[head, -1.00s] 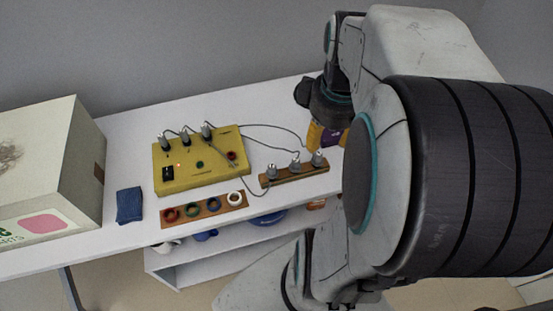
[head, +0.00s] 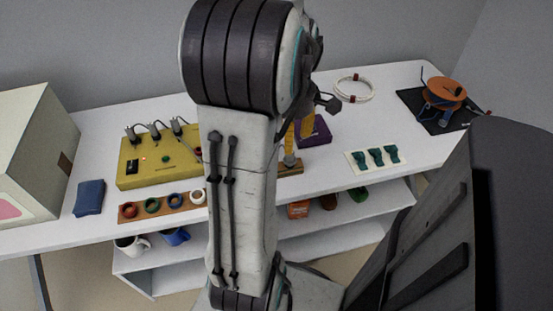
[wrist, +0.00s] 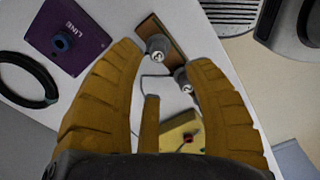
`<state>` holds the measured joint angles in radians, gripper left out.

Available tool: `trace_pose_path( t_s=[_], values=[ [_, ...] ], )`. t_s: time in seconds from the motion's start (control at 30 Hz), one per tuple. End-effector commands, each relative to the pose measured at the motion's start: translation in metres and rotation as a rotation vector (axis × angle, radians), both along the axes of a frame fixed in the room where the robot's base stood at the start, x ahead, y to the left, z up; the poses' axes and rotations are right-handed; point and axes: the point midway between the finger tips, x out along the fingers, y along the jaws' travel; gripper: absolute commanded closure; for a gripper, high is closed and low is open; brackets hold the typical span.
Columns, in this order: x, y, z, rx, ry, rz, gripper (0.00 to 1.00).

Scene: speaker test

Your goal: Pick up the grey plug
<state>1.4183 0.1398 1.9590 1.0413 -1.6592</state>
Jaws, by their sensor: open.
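Grey plugs stand on a narrow wooden strip. In the wrist view a near one (wrist: 158,45) lies between my gripper's fingertips in the picture, and a second grey plug (wrist: 183,78) sits beside the right finger. My gripper (wrist: 164,60) has yellow ribbed fingers spread apart, with nothing held. In the head view my gripper (head: 298,140) hangs over the table, close by a grey plug (head: 289,160) on the strip (head: 291,169); my arm hides the rest of the strip. More grey plugs (head: 154,131) stand along the back of the yellow box (head: 130,180).
A purple box (head: 318,131) marked LINE stands close behind the fingers. A white cable coil (head: 354,90), a card with teal clips (head: 375,158) and an orange spool (head: 444,88) are to the right. Thin cables run near the plugs. A carton (head: 28,150) stands at left.

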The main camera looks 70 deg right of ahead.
Motion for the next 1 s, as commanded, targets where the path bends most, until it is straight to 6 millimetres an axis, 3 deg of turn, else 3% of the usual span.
trace_pose_path(
  t_s=[0.7,1.0],
  values=[
    [-0.001,-0.003,-0.068,0.003,0.001,0.001,0.53],
    [-0.001,-0.003,-0.072,0.002,0.000,0.001,0.53]
  ],
)
